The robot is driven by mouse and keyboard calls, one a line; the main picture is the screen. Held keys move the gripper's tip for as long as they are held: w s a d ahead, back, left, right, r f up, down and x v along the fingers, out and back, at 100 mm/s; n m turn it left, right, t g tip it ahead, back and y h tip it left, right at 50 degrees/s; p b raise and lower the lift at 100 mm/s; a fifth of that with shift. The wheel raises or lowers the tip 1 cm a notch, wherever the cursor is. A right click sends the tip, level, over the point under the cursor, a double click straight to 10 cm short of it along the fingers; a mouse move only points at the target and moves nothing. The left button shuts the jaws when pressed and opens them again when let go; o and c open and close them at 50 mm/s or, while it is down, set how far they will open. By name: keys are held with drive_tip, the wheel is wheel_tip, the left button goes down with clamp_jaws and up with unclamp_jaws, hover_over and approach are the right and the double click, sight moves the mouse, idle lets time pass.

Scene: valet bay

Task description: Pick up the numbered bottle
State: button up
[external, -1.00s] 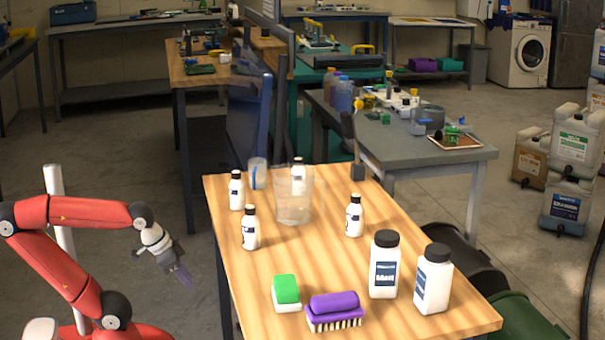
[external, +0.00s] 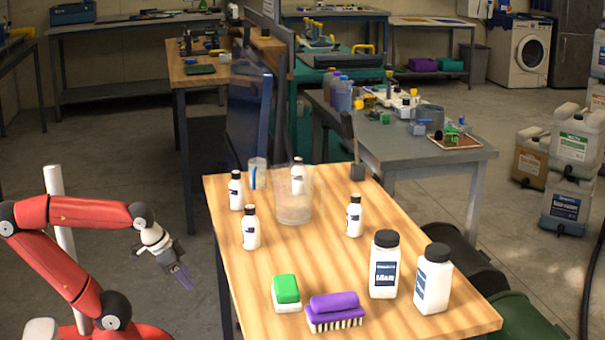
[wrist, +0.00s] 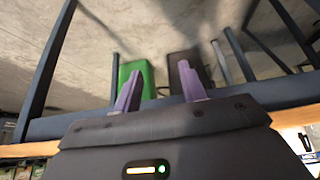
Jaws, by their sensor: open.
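Several white bottles with black caps stand upright on the wooden table in the external view. Small ones stand at the back left (external: 236,191), the left (external: 250,229) and the right (external: 354,217). Another small bottle (external: 298,178) stands behind or inside a clear container (external: 293,207); I cannot tell which. Two large bottles stand at the right, one dark-labelled (external: 384,266) and one turned sideways (external: 433,280). Numbers on the labels are too small to read. My gripper (external: 183,277) is open and empty, left of the table and apart from every bottle. Its purple fingers also show in the wrist view (wrist: 160,75).
A green-topped sponge (external: 286,290) and a purple brush (external: 335,310) lie at the table's front. A clear cup (external: 257,173) and a dark upright tool (external: 356,165) stand at the back. The wooden table's (external: 240,280) left edge lies beside my gripper. Its middle is mostly clear.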

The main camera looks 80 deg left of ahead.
drive_tip(key=o, duration=0.5)
drive_tip(key=shift+c, duration=0.2)
